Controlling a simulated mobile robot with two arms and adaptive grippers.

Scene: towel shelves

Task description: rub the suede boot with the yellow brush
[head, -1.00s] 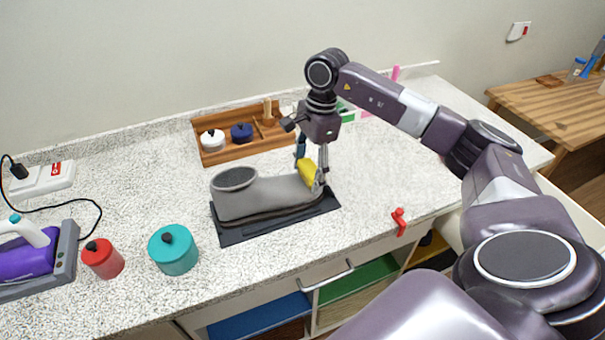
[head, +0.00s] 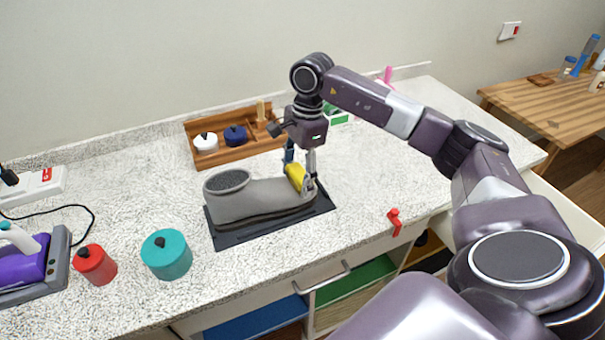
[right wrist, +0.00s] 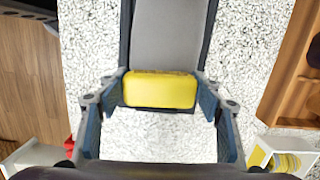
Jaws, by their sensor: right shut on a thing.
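The grey suede boot (head: 250,200) lies on a dark mat (head: 235,239) on the speckled counter, its opening to the left and toe to the right. My right gripper (head: 302,182) is at the toe end, shut on the yellow brush (head: 295,175). In the right wrist view the yellow brush (right wrist: 160,90) sits between both fingers, across the end of the boot (right wrist: 167,40). The brush appears to be on or just over the toe; its contact underside is hidden. My left gripper is not in view.
A wooden tray (head: 205,163) with lidded pots stands behind the boot. A teal pot (head: 166,256) and a red pot (head: 95,266) stand to the left. A red object (head: 395,220) is near the front edge.

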